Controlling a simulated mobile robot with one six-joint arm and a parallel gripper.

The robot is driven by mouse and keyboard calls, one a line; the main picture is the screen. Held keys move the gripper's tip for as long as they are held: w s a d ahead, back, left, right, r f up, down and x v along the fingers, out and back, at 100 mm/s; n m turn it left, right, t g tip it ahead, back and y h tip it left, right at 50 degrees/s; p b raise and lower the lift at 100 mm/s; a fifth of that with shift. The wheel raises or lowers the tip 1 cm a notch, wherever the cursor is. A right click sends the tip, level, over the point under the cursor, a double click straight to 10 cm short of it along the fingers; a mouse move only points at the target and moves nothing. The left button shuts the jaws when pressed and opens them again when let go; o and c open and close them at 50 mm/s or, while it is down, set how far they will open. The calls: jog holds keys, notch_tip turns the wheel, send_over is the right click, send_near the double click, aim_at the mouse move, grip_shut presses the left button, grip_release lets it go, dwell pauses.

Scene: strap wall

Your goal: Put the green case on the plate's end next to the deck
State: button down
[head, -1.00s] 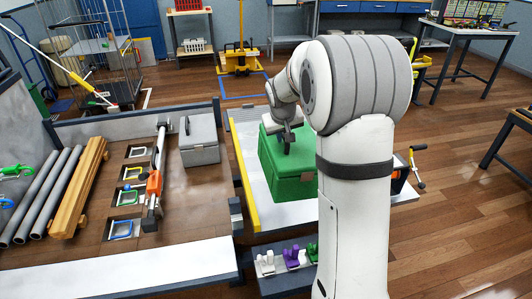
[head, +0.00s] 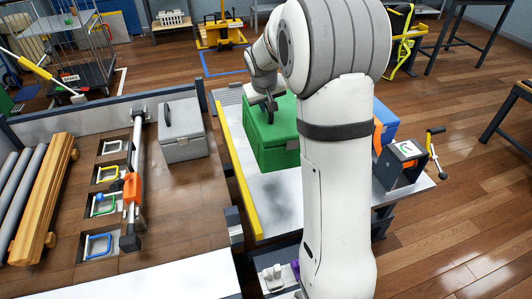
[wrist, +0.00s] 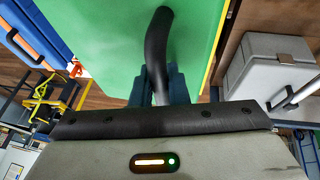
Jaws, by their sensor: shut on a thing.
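The green case (head: 268,145) is over the pale plate (head: 262,222), whose long left side has a yellow edge strip. A dark patch like a shadow shows on the plate in front of the case, so the case seems raised, but the gap is unclear. My gripper (head: 268,110) is at the top of the case. In the wrist view, its dark fingers (wrist: 160,86) are shut on the black handle of the green case (wrist: 100,40). The wooden deck (head: 180,215) lies left of the plate. My arm hides the plate's right part.
A grey case (head: 182,135) stands on the deck near the plate. A bar with an orange part (head: 131,188), timber (head: 45,195) and pipes lie further left. A blue box (head: 384,122) and a crank device (head: 405,155) are on the right.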

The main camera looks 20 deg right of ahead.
aim_at(264, 124)
jog(key=f+b, duration=0.2)
jog(key=f, duration=0.1)
jog(key=f+b, duration=0.2)
jog(key=shift+w, duration=0.25)
notch_tip(264, 124, down, 10)
jog(key=shift+b, duration=1.25)
jog(key=c, duration=1.6)
grip_release()
jog(key=shift+s, duration=0.1)
jog(key=shift+o, duration=1)
jog(key=p+v, duration=0.2)
jog(key=v, duration=0.9)
jog(key=shift+r, duration=0.25)
jog(key=shift+s+a+r, duration=0.1)
jog(key=shift+s+r, duration=0.15)
jog(key=s+a+g+y, duration=0.1)
jog(key=s+a, duration=0.1)
jog(key=s, duration=1.2)
jog(key=s+a+g+y, duration=0.1)
jog(key=s+a+g, duration=0.1)
jog(key=s, duration=1.3)
jog(key=shift+a, duration=0.75)
